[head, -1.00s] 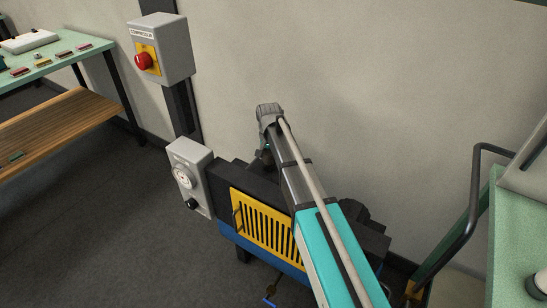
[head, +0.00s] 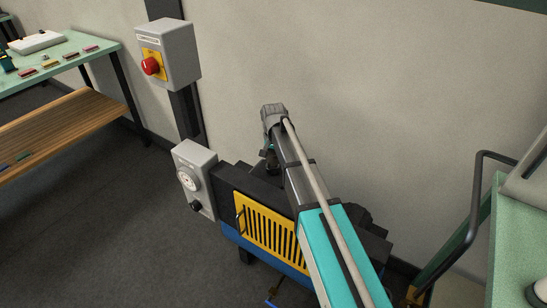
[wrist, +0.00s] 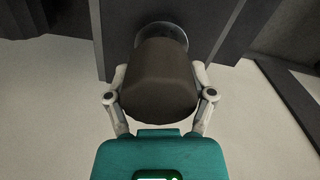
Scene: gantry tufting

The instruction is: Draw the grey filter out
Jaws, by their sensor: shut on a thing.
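My gripper (wrist: 158,78) is shut on the grey filter (wrist: 158,92), a dark brownish-grey, tapered round body, with one finger on each side. The far end of the filter is at a round metallic socket (wrist: 163,31) in a dark housing; part of the socket's rim shows beyond the filter. I cannot tell how deep the filter sits in it. In the head view my arm reaches over the compressor (head: 238,178), and the filter is small and hard to make out below my wrist.
A yellow slotted grille (head: 262,232) fronts the compressor. A grey gauge box (head: 194,178) stands at its left, with a red-button switch box (head: 168,55) above. A green bench (head: 75,62) is at left; a bent dark rail (head: 475,200) and green surface (head: 515,240) are at right.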

